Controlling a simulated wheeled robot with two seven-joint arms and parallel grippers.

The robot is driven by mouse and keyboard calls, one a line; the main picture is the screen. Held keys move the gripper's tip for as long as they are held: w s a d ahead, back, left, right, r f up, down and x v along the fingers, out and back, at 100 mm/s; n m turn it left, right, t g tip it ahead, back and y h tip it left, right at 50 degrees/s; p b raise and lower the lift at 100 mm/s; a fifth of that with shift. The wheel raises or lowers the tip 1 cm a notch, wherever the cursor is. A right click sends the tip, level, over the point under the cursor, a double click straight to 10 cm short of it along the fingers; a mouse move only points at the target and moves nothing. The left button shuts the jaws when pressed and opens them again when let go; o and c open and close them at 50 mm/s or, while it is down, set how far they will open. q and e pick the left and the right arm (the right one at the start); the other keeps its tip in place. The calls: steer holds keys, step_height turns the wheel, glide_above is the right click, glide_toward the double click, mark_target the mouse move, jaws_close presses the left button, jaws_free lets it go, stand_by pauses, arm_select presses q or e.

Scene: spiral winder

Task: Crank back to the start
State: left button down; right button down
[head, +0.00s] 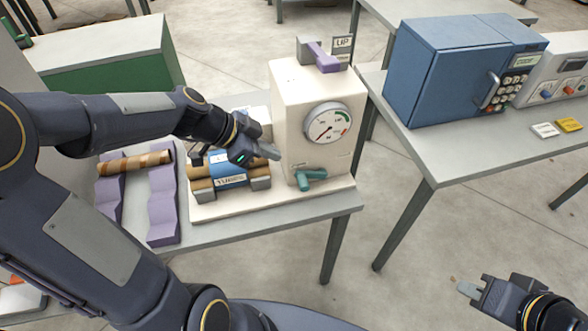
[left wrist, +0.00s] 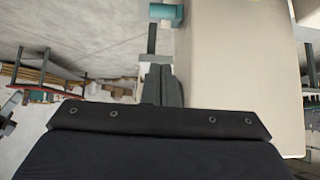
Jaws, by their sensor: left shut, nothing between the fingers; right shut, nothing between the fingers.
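The spiral winder is a cream machine (head: 290,95) with a round dial (head: 327,128) on its front. Low on that front is a teal crank handle (head: 312,175); a teal part of it (left wrist: 166,12) also shows at the top of the left wrist view. A purple lever (head: 325,58) sits on top beside a sign reading UP. A blue block labelled TUBES (head: 229,170) lies at the machine's left with brown tube ends. My left gripper (head: 272,152) is shut and empty, left of the crank and apart from it. My right gripper (head: 470,289) is shut and empty at the lower right.
A striped brown tube (head: 134,163) lies across two purple cradles (head: 163,215) on the left of the table. A blue cabinet with a keypad (head: 450,70) stands on the right table (head: 450,155). Open floor lies between the tables and my right gripper.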

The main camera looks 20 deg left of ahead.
arm_select(q)
glide_above(302, 181)
steer(key=a, duration=0.1)
step_height(302, 181, down, 6)
steer(key=f, duration=0.1)
steer(key=shift+s+a+f, duration=0.15)
steer(key=shift+f, duration=0.65)
steer(key=shift+s+a+f, duration=0.1)
steer(key=shift+s+f, duration=0.05)
steer(key=shift+f, duration=0.6)
steer(key=f+b, duration=0.1)
steer(key=b, duration=0.4)
steer(key=shift+s+a+f+h+b, duration=0.15)
steer(key=shift+a+f+h+b, duration=0.15)
steer(key=shift+f+h, duration=0.1)
steer(key=shift+b, duration=0.3)
steer(key=shift+s+d+r, duration=0.1)
steer(key=shift+r, duration=0.2)
